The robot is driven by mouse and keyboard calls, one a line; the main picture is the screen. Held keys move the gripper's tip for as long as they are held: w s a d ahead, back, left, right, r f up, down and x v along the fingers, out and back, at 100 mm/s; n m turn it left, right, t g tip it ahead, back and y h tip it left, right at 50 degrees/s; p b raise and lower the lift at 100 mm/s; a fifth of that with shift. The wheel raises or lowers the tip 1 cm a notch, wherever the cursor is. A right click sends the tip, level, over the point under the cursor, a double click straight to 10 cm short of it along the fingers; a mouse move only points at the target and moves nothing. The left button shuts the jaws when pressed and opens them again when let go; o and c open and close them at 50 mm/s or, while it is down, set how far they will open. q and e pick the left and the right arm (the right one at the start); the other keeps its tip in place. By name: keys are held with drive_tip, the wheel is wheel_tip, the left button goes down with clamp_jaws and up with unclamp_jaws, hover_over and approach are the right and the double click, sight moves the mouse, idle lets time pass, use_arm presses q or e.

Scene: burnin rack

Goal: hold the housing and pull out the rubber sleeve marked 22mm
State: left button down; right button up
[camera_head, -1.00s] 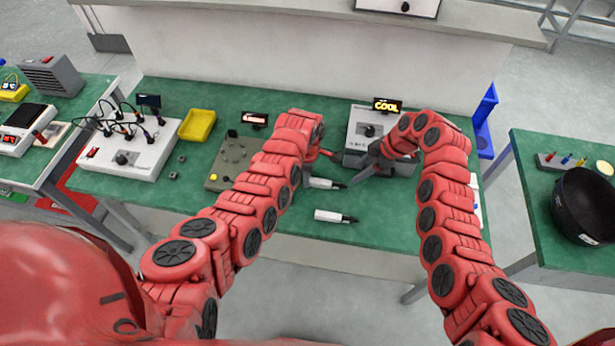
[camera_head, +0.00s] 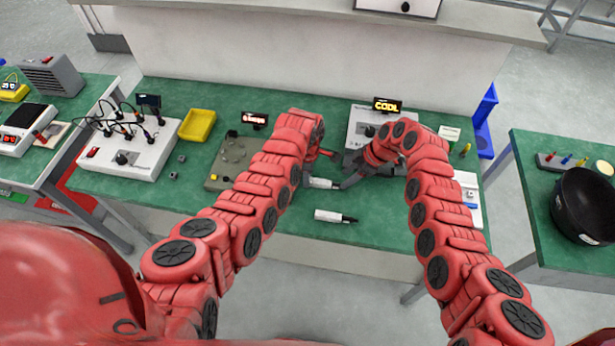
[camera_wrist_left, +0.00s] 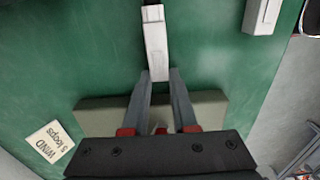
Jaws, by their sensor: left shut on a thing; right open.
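A white housing (camera_head: 322,183) lies near the middle of the bench, a dark sleeve at its right end. My left gripper (camera_wrist_left: 159,78) is shut on the near end of this housing (camera_wrist_left: 155,45) in the left wrist view, where the dark sleeve (camera_wrist_left: 151,3) is cut by the top edge. My right gripper (camera_head: 347,184) is open, its fingertips right by the sleeve end; contact cannot be told. A second white housing (camera_head: 330,215) with a dark sleeve (camera_head: 349,219) lies nearer the front edge. No 22mm mark is legible.
A white unit (camera_head: 362,128) with a "COOL" display (camera_head: 387,105) stands behind my right gripper. A grey-green fixture (camera_head: 232,158), yellow bin (camera_head: 198,125) and wired white box (camera_head: 130,150) are to the left. A card (camera_wrist_left: 50,141) reads "WIND 5 loops".

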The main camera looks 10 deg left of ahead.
sight(338, 184)
drive_tip(key=shift+x, duration=2.55)
clamp_jaws()
idle(0.6)
drive_tip(key=shift+d, duration=0.2)
drive_tip(key=shift+d, duration=2.85)
